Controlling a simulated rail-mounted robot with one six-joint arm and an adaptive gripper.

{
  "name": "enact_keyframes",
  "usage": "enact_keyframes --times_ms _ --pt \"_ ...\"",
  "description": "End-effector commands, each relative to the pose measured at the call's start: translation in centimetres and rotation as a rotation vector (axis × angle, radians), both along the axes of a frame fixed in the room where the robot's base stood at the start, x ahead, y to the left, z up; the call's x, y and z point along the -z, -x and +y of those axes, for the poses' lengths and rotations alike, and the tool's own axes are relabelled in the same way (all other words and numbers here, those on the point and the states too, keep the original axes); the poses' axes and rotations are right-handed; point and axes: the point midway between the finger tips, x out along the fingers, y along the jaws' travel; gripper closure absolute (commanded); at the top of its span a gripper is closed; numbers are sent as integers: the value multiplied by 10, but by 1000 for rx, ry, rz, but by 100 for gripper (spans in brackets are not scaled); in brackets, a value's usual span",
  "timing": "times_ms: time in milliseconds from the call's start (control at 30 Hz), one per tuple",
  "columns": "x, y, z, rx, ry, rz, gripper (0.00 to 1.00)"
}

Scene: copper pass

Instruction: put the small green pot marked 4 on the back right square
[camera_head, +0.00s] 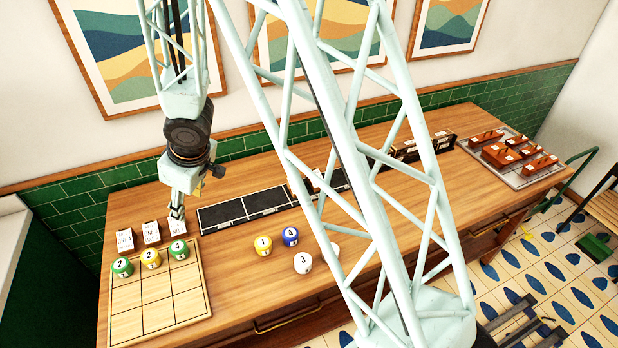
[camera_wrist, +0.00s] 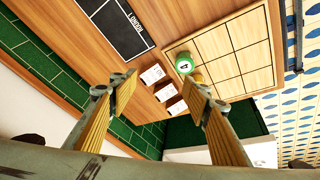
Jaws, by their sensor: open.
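The green pot marked 4 (camera_head: 179,250) stands upright on the back right square of the wooden grid board (camera_head: 162,316). In the wrist view the same green pot (camera_wrist: 184,63) sits at a corner of the board (camera_wrist: 246,35). My gripper (camera_head: 177,220) is just behind and above that pot in the head view, apart from it. In the wrist view my gripper's fingers (camera_wrist: 160,95) are spread with nothing between them.
A green pot marked 2 (camera_head: 122,267) and a yellow pot marked 2 (camera_head: 151,259) fill the other back squares. White cards (camera_head: 151,232) stand behind the board. Yellow (camera_head: 263,245), blue (camera_head: 290,236) and white (camera_head: 303,263) pots stand to the right. The front squares are empty.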

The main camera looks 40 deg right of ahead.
Motion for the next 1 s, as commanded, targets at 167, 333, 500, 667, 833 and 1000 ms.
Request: enact_keyframes --times_ms 167,333,500,667,833,1000 --pt "-37 3 -24 55 33 -26 56" --pt "-70 10 -45 109 62 -44 56" --pt "-101 21 -65 161 86 -58 56" --pt "-129 35 -82 211 103 -67 56" --pt "-157 52 -99 262 117 -73 56" --pt "-183 72 -114 314 126 -75 56"
